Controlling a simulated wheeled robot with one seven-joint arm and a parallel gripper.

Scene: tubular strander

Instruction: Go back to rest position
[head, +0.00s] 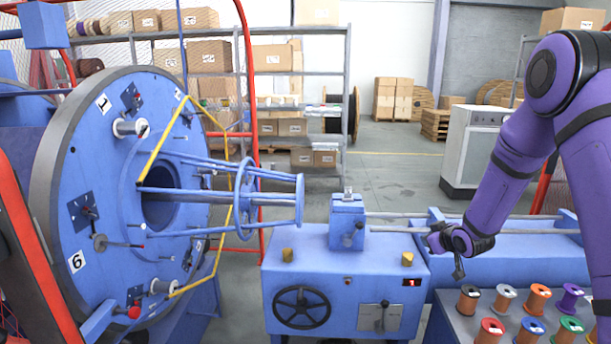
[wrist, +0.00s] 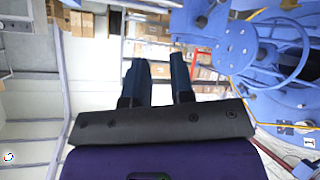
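My purple arm comes in from the right in the head view. My gripper (head: 457,262) hangs at its end, above the blue machine bed and right of the blue control box (head: 345,293). In the wrist view my gripper (wrist: 159,80) shows two dark fingers with a clear gap between them, and nothing is held. The gripper is open and empty. The fingers stand out against the far shelves, with no object near the fingertips.
The blue strander disc (head: 118,195) with yellow wire fills the left. Several coloured spools (head: 530,328) stand on a table (head: 455,322) below the gripper. A white cabinet (head: 472,150) stands behind. Shelves with boxes (head: 272,58) line the back.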

